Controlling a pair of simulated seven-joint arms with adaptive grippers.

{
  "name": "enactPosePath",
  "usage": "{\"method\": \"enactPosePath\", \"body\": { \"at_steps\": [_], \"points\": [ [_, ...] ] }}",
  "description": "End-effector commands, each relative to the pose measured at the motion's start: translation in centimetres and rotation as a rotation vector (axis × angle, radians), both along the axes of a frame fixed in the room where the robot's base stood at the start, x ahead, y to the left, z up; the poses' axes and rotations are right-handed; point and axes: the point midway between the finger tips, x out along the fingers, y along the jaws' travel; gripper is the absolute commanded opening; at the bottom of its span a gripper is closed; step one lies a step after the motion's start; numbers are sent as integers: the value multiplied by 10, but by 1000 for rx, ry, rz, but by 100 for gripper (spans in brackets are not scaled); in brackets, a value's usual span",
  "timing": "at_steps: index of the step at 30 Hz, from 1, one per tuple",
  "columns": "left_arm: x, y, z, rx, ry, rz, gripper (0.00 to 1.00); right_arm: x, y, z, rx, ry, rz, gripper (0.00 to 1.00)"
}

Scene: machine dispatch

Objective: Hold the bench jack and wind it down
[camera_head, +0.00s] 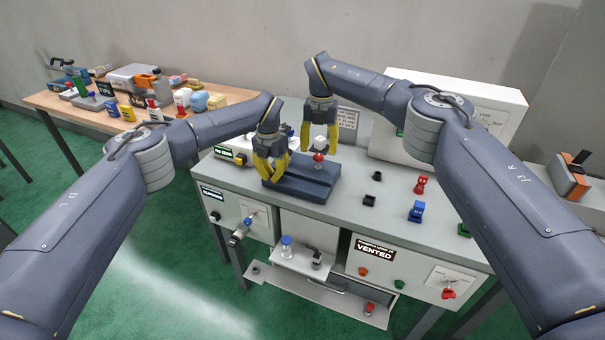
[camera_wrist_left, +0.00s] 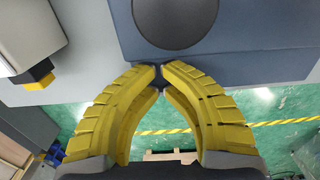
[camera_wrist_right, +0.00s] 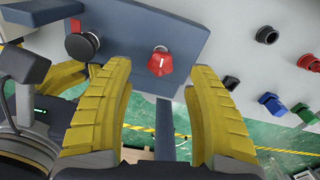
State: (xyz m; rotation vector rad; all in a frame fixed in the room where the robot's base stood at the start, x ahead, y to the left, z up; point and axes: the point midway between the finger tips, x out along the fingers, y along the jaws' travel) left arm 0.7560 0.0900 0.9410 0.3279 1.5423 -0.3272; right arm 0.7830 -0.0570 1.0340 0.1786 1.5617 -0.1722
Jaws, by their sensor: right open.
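The likely bench jack is a dark blue slab (camera_head: 318,187) on the grey bench, also in the left wrist view (camera_wrist_left: 270,30) and right wrist view (camera_wrist_right: 190,35). A red knob (camera_wrist_right: 160,65) stands on it; it also shows in the head view (camera_head: 319,158). A dark round disc (camera_wrist_left: 175,20) sits on the slab.
A white cabinet (camera_head: 480,105) stands behind. A side table (camera_head: 60,103) at left holds several items. The bench front has a "VENTED" sign (camera_head: 375,252) and knobs.

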Motion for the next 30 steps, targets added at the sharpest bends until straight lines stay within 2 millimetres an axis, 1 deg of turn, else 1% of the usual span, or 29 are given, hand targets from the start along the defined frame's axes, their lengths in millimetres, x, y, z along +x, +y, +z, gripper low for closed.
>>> {"method": "enactPosePath", "body": {
  "at_steps": [1,8,14,22,25,30],
  "points": [
    [-4,1,-7,4,10,0,0,0,-1,0,-3,0,21,56],
    [-4,1,-7,4,10,0,0,0,-1,-5,-4,2,58,56],
    [-4,1,-7,4,11,0,0,-1,-1,-19,-4,3,58,56],
    [-4,1,-7,4,11,0,0,-1,-1,-42,-4,3,58,56],
    [-4,1,-7,4,11,0,0,0,-1,-47,-4,2,57,56],
    [-4,1,-7,4,10,0,0,0,-1,-50,-4,2,56,56]
  ]
}}
